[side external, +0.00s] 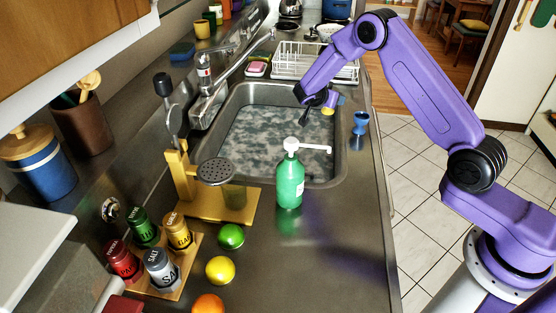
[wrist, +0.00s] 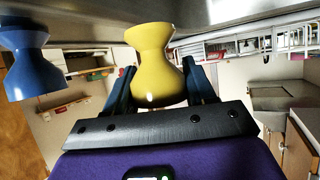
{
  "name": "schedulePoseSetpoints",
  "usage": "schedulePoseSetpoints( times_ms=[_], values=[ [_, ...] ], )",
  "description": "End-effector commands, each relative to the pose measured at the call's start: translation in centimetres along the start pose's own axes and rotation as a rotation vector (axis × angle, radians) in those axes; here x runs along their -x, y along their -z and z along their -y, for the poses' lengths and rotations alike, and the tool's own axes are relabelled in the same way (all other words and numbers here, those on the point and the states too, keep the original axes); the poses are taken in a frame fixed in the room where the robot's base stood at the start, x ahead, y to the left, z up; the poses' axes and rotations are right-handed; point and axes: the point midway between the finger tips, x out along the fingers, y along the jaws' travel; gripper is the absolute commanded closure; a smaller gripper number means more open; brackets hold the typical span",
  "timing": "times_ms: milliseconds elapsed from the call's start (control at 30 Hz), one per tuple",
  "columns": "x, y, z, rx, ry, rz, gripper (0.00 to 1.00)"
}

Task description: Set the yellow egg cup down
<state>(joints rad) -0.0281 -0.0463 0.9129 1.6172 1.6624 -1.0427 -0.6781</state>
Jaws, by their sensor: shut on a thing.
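The yellow egg cup (side external: 328,111) is held in my gripper (side external: 322,101), over the right part of the sink in the side external view. In the wrist view the yellow egg cup (wrist: 158,65) stands between the two dark fingers of my gripper (wrist: 158,78), which are shut on its sides. The wrist picture appears upside down, with the steel surface along the top. I cannot tell whether the cup touches any surface.
A blue egg cup (side external: 361,123) stands on the counter right of the sink; it also shows in the wrist view (wrist: 32,70). The sink (side external: 240,95) holds murky water. A green soap dispenser (side external: 289,183) and a white dish rack (side external: 300,62) are nearby. The front-right counter is clear.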

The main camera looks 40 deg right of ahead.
Motion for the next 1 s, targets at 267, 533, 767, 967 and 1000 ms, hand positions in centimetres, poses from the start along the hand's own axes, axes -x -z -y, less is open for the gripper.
schedulePoseSetpoints(
  times_ms=[267,533,767,967,1000],
  values=[
    [-0.7,-6.2,2.3,-0.028,-0.079,0.012,0.76],
    [-0.9,-9.3,2.9,-0.041,-0.116,0.021,0.76],
    [-2.3,-12.3,2.8,-0.039,-0.12,0.023,0.76],
    [-3.4,-14.4,2.8,-0.042,-0.119,0.022,0.76],
    [-3.5,-14.5,2.9,-0.044,-0.119,0.022,0.76]
  ],
)
